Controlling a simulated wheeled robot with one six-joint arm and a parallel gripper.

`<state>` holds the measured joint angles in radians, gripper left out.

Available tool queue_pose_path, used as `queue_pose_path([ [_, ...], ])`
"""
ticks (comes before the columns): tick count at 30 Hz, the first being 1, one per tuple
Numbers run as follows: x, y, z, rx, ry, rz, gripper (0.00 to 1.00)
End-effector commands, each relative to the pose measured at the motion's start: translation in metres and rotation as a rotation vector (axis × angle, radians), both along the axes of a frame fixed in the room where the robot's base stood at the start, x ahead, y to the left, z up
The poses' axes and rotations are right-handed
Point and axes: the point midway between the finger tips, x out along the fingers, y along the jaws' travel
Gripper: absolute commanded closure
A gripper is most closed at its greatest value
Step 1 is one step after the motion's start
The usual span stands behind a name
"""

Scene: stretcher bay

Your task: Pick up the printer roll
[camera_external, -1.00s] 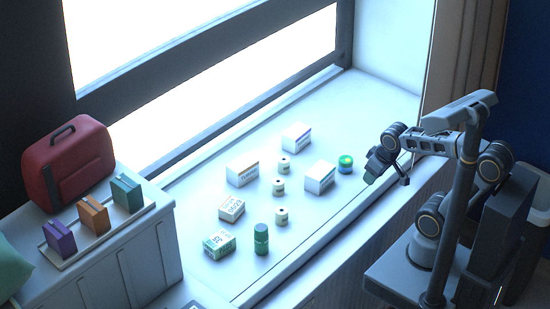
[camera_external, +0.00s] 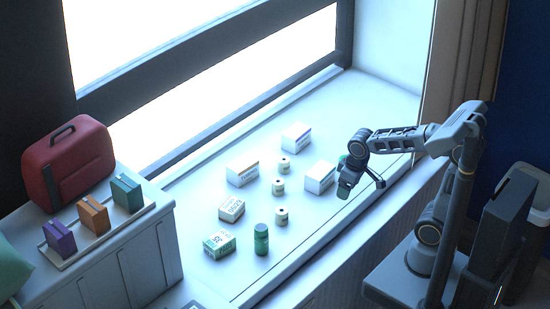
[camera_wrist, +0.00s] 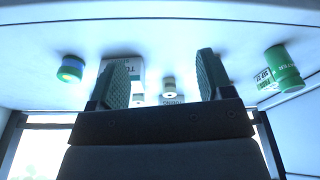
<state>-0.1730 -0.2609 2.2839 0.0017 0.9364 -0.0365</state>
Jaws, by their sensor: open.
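Three small cream rolls with dark centres and label bands stand upright on the white sill in the external view: a far printer roll (camera_external: 283,165), a middle printer roll (camera_external: 278,187) and a near printer roll (camera_external: 281,216). I cannot tell which one is meant. My gripper (camera_external: 346,190) is above the sill, to the right of the rolls and apart from them. In the wrist view my gripper (camera_wrist: 164,80) has its two green-padded fingers wide apart with nothing held. A printer roll (camera_wrist: 168,87) shows between them, farther off.
White boxes (camera_external: 320,177) (camera_external: 297,136) (camera_external: 242,172) surround the rolls. A green bottle (camera_external: 261,239) and green-labelled box (camera_external: 219,244) stand nearer. A red case (camera_external: 68,165) is far left. The sill's front strip is clear.

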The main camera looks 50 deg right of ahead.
Motion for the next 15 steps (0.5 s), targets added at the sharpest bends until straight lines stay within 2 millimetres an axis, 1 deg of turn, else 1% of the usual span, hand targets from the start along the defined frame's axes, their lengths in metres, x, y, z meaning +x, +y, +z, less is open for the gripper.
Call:
queue_pose_path([
  [1,0.023,0.018,-0.015,-0.014,0.028,0.091,0.27],
  [2,0.036,0.028,-0.017,-0.023,0.041,0.155,0.27],
  [3,0.053,0.043,-0.021,-0.037,0.059,0.247,0.27],
  [5,0.077,0.066,-0.026,-0.059,0.084,0.403,0.27],
  [6,0.092,0.081,-0.029,-0.072,0.096,0.512,0.27],
  [9,0.123,0.113,-0.030,-0.102,0.119,0.781,0.27],
  [11,0.137,0.128,-0.026,-0.117,0.125,0.935,0.27],
  [12,0.145,0.134,-0.021,-0.126,0.123,1.033,0.27],
  [14,0.153,0.139,-0.007,-0.138,0.115,1.157,0.27],
  [15,0.156,0.139,0.003,-0.146,0.105,1.228,0.27],
])
